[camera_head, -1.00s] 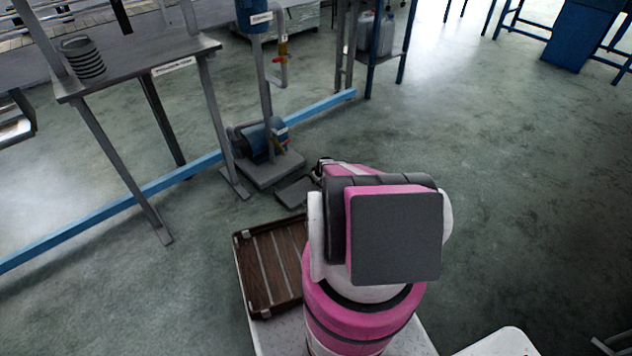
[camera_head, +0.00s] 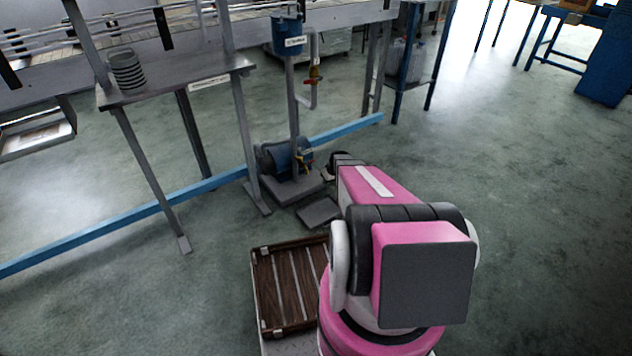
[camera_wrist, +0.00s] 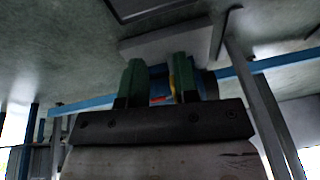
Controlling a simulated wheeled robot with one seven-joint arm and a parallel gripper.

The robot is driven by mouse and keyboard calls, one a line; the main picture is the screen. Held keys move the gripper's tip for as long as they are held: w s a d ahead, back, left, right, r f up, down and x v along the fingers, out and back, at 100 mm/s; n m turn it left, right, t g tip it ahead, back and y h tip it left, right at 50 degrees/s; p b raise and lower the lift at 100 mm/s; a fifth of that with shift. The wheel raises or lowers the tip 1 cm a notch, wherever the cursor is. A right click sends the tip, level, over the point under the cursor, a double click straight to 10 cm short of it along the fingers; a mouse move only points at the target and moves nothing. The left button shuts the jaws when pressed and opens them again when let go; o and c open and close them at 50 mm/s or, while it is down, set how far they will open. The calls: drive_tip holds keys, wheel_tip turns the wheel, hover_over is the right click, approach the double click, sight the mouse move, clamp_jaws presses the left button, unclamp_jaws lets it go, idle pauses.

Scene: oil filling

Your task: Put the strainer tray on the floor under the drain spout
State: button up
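A flat dark grey tray (camera_head: 318,211), which looks like the strainer tray, lies on the floor in front of the pump's base plate. It also shows at the top edge of the wrist view (camera_wrist: 150,8). The drain spout (camera_head: 304,102) is a bent grey pipe with a red and yellow valve, above and behind the tray. My gripper (camera_head: 334,172) is beyond the tray's right side and mostly hidden by my arm in the head view. In the wrist view my gripper (camera_wrist: 158,82) has its two green fingers apart with nothing held between them.
A blue pump (camera_head: 285,158) stands on a grey base plate (camera_head: 292,187) near the upright pipe. A blue floor rail (camera_head: 140,219) and table legs run along the left. An empty brown slatted crate (camera_head: 290,285) sits beside my arm. Open floor lies to the right.

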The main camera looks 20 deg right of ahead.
drive_tip(key=s+a+r+m+g+h, duration=0.1)
drive_tip(key=s+a+r, duration=0.6)
drive_tip(key=s+r, duration=0.4)
drive_tip(key=s+a+r+m+g+h, duration=0.1)
drive_tip(key=s+a+r+m, duration=0.1)
drive_tip(key=s+a+r, duration=0.5)
drive_tip(key=s+r, duration=0.5)
drive_tip(key=r, duration=0.3)
drive_tip(key=shift+s+a+r+g, duration=0.2)
drive_tip(key=shift+s+r+g, duration=0.1)
drive_tip(key=shift+g, duration=0.1)
drive_tip(key=shift+c, duration=0.2)
